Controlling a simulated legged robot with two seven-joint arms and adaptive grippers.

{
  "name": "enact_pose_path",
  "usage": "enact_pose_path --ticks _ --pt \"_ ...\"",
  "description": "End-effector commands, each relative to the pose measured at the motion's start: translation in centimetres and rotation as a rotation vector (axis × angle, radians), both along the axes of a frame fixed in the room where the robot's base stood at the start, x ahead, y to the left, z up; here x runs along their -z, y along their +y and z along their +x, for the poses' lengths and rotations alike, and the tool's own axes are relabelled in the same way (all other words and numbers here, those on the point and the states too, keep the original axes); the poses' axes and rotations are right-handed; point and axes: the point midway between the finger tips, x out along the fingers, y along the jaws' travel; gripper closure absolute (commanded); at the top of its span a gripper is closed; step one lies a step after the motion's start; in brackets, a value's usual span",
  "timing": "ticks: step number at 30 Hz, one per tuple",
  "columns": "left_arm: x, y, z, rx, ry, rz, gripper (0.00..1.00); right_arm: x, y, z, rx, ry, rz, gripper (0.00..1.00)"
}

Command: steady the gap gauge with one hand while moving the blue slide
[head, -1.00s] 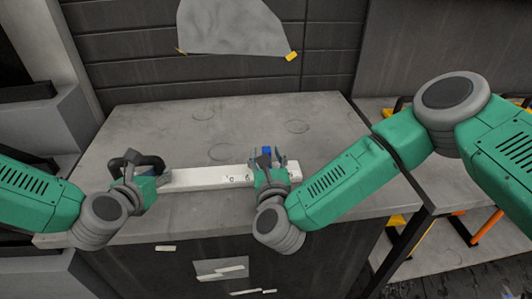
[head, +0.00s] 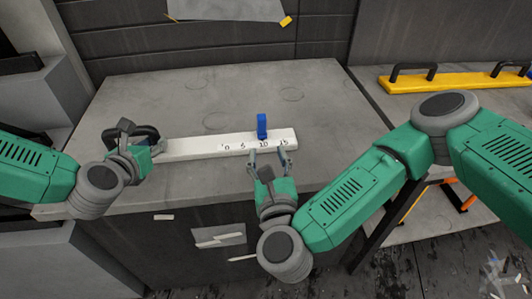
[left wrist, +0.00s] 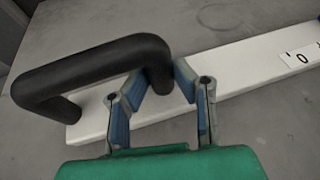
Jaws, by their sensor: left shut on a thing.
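The gap gauge (head: 190,147) is a long white bar with number marks, lying across the grey table. A black handle (head: 118,134) stands on its left end. My left gripper (head: 150,147) is shut on the handle; the left wrist view shows its fingers (left wrist: 160,85) around one handle leg.
The grey table top (head: 200,90) is clear behind the bar. A yellow bar with black handles (head: 455,80) lies on the bench to the right. A grey sheet (head: 225,10) with yellow corners hangs on the back wall.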

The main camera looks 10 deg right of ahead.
Motion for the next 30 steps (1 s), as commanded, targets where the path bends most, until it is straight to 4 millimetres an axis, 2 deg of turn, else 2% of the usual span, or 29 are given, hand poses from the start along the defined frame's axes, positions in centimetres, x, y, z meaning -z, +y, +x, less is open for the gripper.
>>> enact_pose_path --ticks 5,6,8,15,17,30 --pt "-0.06 -0.03 0.03 0.0 -0.001 -0.002 1.0 0.0 0.0 0.02 0.0 0.0 0.0 0.6" --pt "-0.06 -0.03 0.03 0.0 -0.001 -0.002 0.74 0.0 0.0 0.02 0.0 0.0 0.0 0.6" --pt "-0.06 -0.02 0.03 0.0 -0.001 -0.002 0.54 0.0 0.0 0.02 0.0 0.0 0.0 0.6" --pt "-0.02 0.0 0.02 0.0 -0.001 0.0 0.54 0.01 0.0 0.03 0.0 0.0 0.0 0.6" --pt "-0.01 0.01 0.02 0.0 0.0 0.0 0.32 0.02 0.0 0.04 0.0 0.0 0.0 0.6" --pt "-0.15 0.13 -0.37 0.0 0.0 -0.001 0.32 0.01 0.0 0.04 0.0 0.0 0.0 0.6"
